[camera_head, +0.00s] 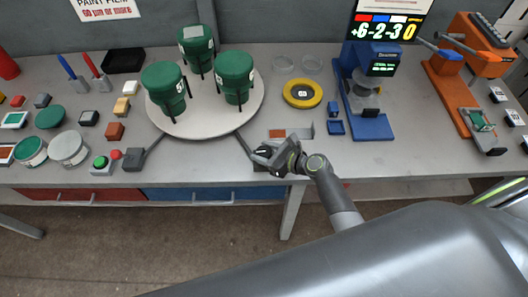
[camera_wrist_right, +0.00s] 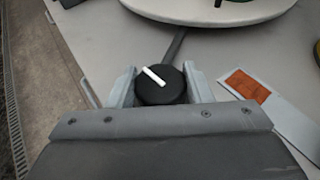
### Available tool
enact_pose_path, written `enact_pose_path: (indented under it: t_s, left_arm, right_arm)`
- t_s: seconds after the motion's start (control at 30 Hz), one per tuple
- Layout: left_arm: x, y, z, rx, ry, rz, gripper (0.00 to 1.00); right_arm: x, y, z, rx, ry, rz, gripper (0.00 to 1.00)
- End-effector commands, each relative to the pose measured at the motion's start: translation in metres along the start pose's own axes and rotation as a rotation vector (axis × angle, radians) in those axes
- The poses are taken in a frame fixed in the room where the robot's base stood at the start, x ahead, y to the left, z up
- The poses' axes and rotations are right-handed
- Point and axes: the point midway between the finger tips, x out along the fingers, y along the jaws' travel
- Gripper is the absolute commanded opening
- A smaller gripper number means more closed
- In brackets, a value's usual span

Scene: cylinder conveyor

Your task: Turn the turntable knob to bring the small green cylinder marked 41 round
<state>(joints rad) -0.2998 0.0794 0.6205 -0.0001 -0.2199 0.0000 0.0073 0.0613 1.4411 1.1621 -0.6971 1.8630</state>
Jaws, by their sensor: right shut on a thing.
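The round light-grey turntable (camera_head: 205,118) stands at the back left of the bench. Three dark green cylinders on short legs stand on it: one at the front left (camera_head: 163,88), one at the back (camera_head: 196,45) and one at the right (camera_head: 235,75). Their marks are too small to read surely. The black turntable knob with a white pointer line (camera_wrist_right: 158,85) shows in the right wrist view, its line slanting up to the left. My right gripper (camera_head: 265,152) is shut on the knob, one finger on each side. My left gripper is not in view.
A yellow ring (camera_head: 302,93) lies right of the turntable. A blue device (camera_head: 366,110) with a display and an orange device (camera_head: 462,90) stand farther right. Green and red buttons (camera_head: 101,162), small blocks and round lids crowd the left. A flat plate with an orange patch (camera_wrist_right: 248,86) lies beside the knob.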

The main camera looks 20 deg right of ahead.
Motion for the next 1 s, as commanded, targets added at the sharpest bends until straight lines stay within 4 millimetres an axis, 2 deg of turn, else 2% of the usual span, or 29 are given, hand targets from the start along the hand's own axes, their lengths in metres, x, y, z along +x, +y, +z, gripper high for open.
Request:
enact_pose_path:
  t_s: [0.3, 1.0]
  left_arm:
    - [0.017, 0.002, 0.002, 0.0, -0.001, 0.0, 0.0]
    - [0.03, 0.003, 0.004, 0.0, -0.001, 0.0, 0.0]
  right_arm:
    - [0.001, -0.001, -0.002, -0.108, 0.001, 0.255, 0.23]
    - [0.0, -0.001, -0.003, -0.206, 0.004, 0.5, 0.23]
